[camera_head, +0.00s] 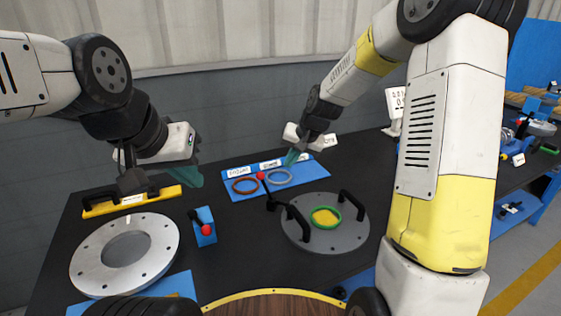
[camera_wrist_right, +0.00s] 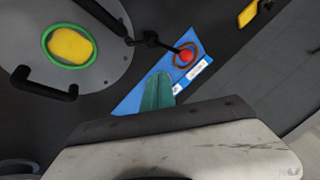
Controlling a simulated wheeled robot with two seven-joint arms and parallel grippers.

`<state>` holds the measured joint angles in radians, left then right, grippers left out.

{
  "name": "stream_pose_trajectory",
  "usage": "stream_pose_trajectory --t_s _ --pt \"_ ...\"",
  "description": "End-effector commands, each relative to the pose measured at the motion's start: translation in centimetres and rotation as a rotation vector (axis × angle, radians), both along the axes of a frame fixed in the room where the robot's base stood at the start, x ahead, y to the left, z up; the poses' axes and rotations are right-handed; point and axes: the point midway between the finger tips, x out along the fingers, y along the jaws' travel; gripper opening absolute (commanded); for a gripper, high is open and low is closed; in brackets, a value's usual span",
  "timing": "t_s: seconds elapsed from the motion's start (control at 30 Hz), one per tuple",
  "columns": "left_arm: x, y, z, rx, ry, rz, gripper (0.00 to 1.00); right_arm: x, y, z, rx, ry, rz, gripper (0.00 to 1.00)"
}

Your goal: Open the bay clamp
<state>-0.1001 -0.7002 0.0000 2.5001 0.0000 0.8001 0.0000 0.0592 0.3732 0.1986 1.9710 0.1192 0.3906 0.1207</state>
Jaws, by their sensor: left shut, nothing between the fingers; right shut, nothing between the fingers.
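A black clamp lever with a red ball knob (camera_head: 261,176) reaches from the edge of a round grey cover (camera_head: 345,240) toward a blue mat. In the right wrist view the red knob (camera_wrist_right: 186,57) shows in front of the brown ring. A second red-knobbed lever stands on a small blue block (camera_head: 207,238) between the cover and a silver flange. Which one is the bay clamp I cannot tell. My right gripper (camera_head: 292,157) is shut and empty above the mat, apart from the knob; its teal fingers (camera_wrist_right: 157,92) are together. My left gripper (camera_head: 194,178) is shut and empty, above and behind the small block.
The cover has two black handles and a green ring (camera_head: 339,220) around a yellow centre. A silver flange (camera_head: 84,256) lies at left, with a yellow bar (camera_head: 100,209) behind it. The blue mat (camera_head: 312,171) holds a brown ring (camera_head: 236,189) and a light blue ring (camera_head: 289,178).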

Motion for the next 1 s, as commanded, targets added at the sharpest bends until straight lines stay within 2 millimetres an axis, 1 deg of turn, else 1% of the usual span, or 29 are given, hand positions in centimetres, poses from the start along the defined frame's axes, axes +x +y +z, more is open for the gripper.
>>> stream_pose_trajectory --t_s 0.03,0.4,0.5,0.63,0.8,1.0 --pt "0.0 0.0 0.0 0.0 0.0 0.0 0.0 0.2 0.4 -0.9 0.0 0.005 0.002 0.0" --pt "0.0 0.0 0.0 0.0 0.0 0.0 0.0 3.2 2.7 -7.8 -0.001 0.005 0.002 0.0" --pt "0.0 0.0 0.0 0.0 0.0 0.0 0.0 3.5 4.4 -8.2 -0.001 0.001 0.006 0.0" --pt "0.0 0.0 0.0 0.0 0.0 0.0 0.0 3.8 5.6 -8.7 -0.001 0.001 0.002 0.0" --pt "0.0 0.0 0.0 0.0 0.0 0.0 0.0 3.9 6.2 -9.0 0.0 0.001 0.001 0.0" --pt "0.0 0.0 0.0 0.0 0.0 0.0 0.0 3.9 6.2 -8.9 0.0 0.001 0.0 0.0"
